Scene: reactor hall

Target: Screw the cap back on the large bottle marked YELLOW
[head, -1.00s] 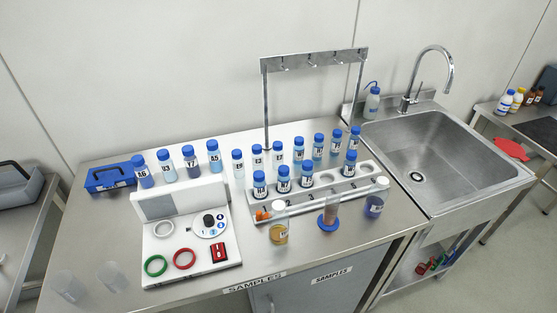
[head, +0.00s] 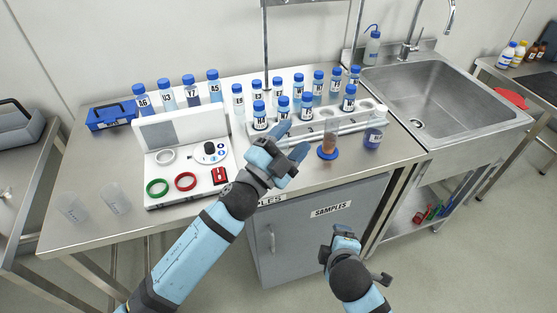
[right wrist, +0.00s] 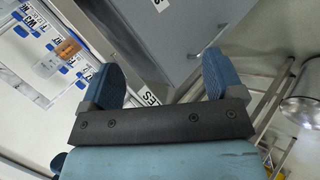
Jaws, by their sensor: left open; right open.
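The large bottle marked YELLOW cannot be made out now. In the head view my left gripper (head: 291,141) covers the spot at the rack's front left where a bottle with yellow contents stood. No loose cap for it can be made out. The left gripper is open over the bench's front part; whether anything is between its fingers cannot be told. My right gripper (head: 343,238) is low in front of the cabinet. In the right wrist view its fingers are apart (right wrist: 160,78) with nothing between them.
A white rack (head: 378,107) holds several blue-capped bottles. A cylinder with orange-brown liquid (head: 328,141) and a dark blue bottle (head: 373,139) stand in front of it. A white panel with rings (head: 208,182) is at left, with two clear cups (head: 115,198). A sink (head: 430,90) is at right.

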